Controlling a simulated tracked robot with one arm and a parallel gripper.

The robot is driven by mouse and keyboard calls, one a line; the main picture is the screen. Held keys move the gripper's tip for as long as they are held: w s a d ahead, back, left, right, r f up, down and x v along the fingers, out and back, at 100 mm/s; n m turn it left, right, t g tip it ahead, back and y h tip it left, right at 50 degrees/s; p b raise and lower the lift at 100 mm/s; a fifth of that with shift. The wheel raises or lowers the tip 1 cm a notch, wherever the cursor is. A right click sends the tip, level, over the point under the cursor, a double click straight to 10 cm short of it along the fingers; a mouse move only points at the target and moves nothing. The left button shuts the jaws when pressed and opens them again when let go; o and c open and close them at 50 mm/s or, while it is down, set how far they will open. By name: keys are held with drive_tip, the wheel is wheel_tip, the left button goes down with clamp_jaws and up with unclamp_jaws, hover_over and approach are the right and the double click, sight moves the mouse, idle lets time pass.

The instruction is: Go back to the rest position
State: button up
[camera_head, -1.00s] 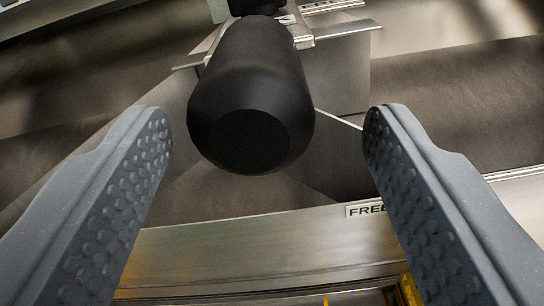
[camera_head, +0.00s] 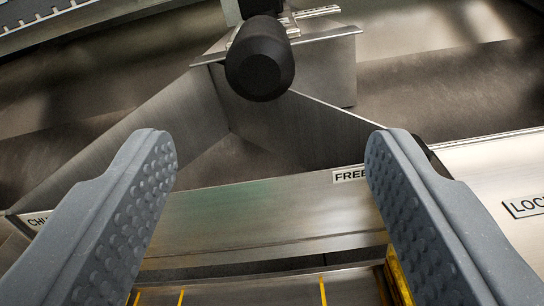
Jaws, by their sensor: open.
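My gripper (camera_head: 271,150) is open, with its two grey dimpled fingers wide apart and nothing between them. A black rounded handle knob (camera_head: 260,62) stands ahead of the fingertips, near the top middle of the view. It is apart from both fingers. The knob sits on a dark stem in front of a metal bracket (camera_head: 330,65) with angled plates.
A metal panel (camera_head: 250,215) crosses below the bracket, with a "FREE" label (camera_head: 349,175) beside the right finger. A "LOC…" label (camera_head: 524,205) is at the right edge and a partly hidden "CHU…" label (camera_head: 38,221) at the left. Yellow strips (camera_head: 323,291) show at the bottom.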

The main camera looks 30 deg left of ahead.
drive_tip(key=w+r+h, duration=0.4)
drive_tip(key=r, duration=0.9)
drive_tip(key=w+r+h, duration=0.3)
drive_tip(key=w+r, duration=0.1)
drive_tip(key=r, duration=0.8)
drive_tip(key=s+a+r+m+h, duration=0.1)
drive_tip(key=s+a+r, duration=0.1)
drive_tip(key=r, duration=0.6)
drive_tip(key=s+a+r+h, duration=0.1)
drive_tip(key=s+a+r, duration=0.1)
drive_tip(key=r, duration=0.5)
drive_tip(key=s+a+r+y, duration=0.1)
drive_tip(key=s+a+r, duration=0.7)
drive_tip(key=s, duration=0.2)
drive_tip(key=s+a+r+g+y, duration=0.1)
drive_tip(key=s+a+r, duration=0.7)
drive_tip(key=s, duration=0.3)
drive_tip(key=shift+r+m+g+y, duration=0.3)
drive_tip(key=shift+r+m+y, duration=0.1)
drive_tip(key=shift+r, duration=0.3)
